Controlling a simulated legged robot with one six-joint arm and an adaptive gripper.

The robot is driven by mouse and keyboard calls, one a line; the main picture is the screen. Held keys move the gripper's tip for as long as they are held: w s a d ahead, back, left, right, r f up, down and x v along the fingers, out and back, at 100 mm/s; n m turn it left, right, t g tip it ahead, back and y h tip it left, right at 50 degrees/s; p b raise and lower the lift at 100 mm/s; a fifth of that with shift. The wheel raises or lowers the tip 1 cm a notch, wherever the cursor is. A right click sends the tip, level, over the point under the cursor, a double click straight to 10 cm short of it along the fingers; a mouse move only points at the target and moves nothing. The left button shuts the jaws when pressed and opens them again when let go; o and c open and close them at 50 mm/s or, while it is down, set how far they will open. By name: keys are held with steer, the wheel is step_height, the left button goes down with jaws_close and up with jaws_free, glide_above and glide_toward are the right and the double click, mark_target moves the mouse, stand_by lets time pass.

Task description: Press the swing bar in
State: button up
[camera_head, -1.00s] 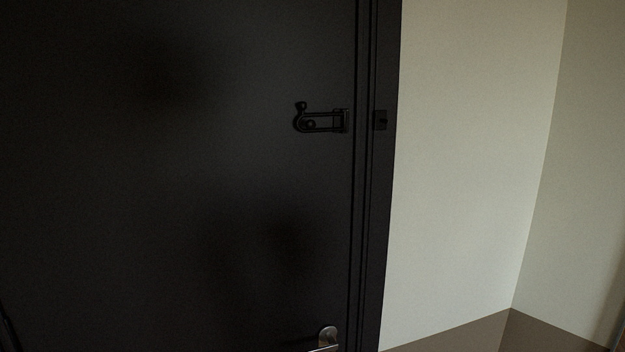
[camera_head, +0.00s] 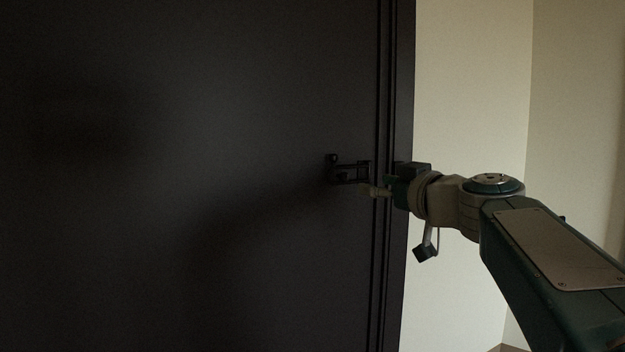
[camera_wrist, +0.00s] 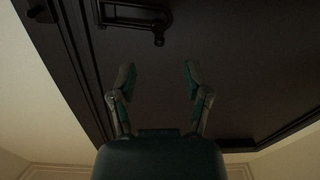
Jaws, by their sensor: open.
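The black swing bar (camera_head: 352,181) lies flat along the dark door (camera_head: 200,180), near its right edge, with its knobbed end to the left. In the wrist view the swing bar (camera_wrist: 133,23) shows at the top, beyond the fingertips. My gripper (camera_wrist: 158,76) is open and empty, with its two fingers spread and the door behind them. In the head view my gripper (camera_head: 370,191) is at the right end of the bar, close to it; I cannot tell whether it touches.
The door frame (camera_head: 397,290) runs upright just right of the bar. A pale wall (camera_head: 465,90) stands to the right, with a corner further right. The door face left of the bar is clear.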

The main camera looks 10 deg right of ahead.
mark_target(346, 178)
steer(key=x, duration=0.9)
steer(key=shift+w+f, duration=0.2)
steer(key=shift+w, duration=0.05)
steer(key=shift+w+a, duration=0.35)
steer(key=shift+w, duration=0.05)
steer(key=shift+d, duration=0.35)
steer(key=shift+c, duration=0.6)
steer(key=c, duration=0.5)
jaws_close()
